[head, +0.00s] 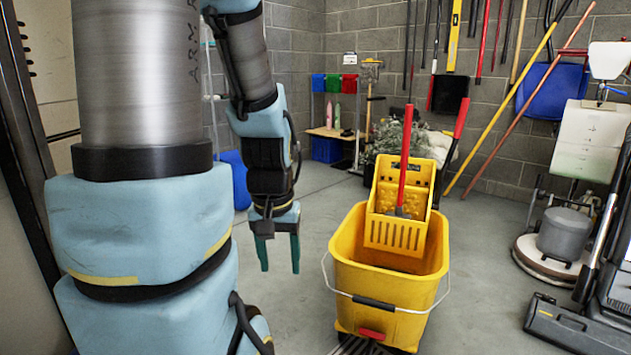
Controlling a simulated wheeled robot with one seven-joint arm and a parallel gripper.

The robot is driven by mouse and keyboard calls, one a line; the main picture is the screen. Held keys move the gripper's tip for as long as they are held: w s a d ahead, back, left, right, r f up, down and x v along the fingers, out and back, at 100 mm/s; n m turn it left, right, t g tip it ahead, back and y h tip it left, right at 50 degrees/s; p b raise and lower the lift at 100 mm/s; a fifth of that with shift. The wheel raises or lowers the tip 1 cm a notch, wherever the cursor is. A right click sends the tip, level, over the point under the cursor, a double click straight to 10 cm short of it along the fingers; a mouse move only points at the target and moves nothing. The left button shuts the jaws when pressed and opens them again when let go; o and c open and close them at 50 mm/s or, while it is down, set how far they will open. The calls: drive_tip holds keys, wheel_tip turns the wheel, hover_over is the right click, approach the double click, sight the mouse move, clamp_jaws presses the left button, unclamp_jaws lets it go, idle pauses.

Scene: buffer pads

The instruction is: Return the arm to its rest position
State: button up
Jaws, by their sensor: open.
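My gripper (278,252) hangs at the end of my blue and grey arm, pointing down, left of the middle of the head view. Its two green fingers are apart, with nothing between them. It is in the air, to the left of a yellow mop bucket (385,282) and apart from it in the picture. My arm's large upper links fill the left of the view and hide part of the room behind.
The yellow mop bucket with its wringer (394,232) stands on the grey floor (480,260). A floor polisher (562,235) and a black machine (570,325) stand at the right. Long-handled tools lean or hang along the block wall. A small wooden shelf (330,132) stands at the back.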

wheel_tip(320, 180, up, 26)
drive_tip(key=p, duration=2.4)
drive_tip(key=shift+r, duration=0.2)
idle(0.4)
